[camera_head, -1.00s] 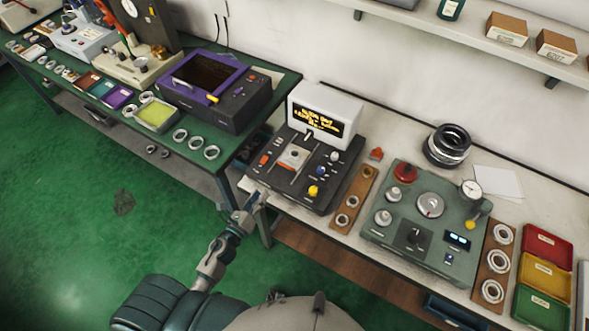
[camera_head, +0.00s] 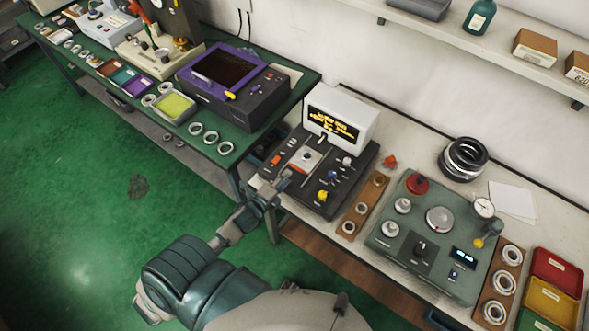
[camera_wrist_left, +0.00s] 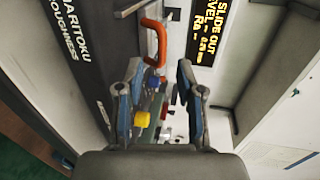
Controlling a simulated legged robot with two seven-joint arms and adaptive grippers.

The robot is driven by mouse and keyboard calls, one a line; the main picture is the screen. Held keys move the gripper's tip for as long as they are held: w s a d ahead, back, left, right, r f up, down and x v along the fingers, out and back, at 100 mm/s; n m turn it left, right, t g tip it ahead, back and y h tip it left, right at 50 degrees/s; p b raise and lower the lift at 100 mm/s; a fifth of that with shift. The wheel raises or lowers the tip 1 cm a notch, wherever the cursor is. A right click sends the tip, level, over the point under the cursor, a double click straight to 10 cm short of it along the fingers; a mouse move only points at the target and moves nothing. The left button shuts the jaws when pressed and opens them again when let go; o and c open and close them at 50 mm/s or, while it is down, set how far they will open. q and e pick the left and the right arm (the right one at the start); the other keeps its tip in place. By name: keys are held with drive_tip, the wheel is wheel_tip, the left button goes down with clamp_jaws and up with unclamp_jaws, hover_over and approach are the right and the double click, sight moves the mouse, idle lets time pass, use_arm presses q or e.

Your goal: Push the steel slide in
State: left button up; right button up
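The black roughness tester (camera_head: 330,198) with a white display box (camera_head: 360,108) stands at the left end of the white bench. A pale metal plate (camera_head: 312,154) with a small round part on it, apparently the steel slide, lies on its top. My left gripper (camera_head: 279,183) is at the tester's front left edge, below the plate. In the left wrist view, the fingers (camera_wrist_left: 159,70) are apart with nothing held between them. An orange handle (camera_wrist_left: 158,42) and a yellow knob (camera_wrist_left: 141,119) show beyond them. The display (camera_wrist_left: 207,30) reads "SLIDE OUT". The slide is not clear there. My right gripper is out of view.
A wooden ring board (camera_head: 364,208) and a green-grey gauge unit (camera_head: 395,256) stand right of the tester. A purple-framed device (camera_head: 236,92) is on the green bench at left. Dark stacked rings (camera_head: 463,159) stand near the wall.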

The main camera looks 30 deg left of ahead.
sight(295, 176)
use_arm(q)
drive_tip(key=x, duration=0.6)
drive_tip(key=shift+s+d, duration=0.1)
drive_tip(key=shift+d, duration=0.05)
clamp_jaws()
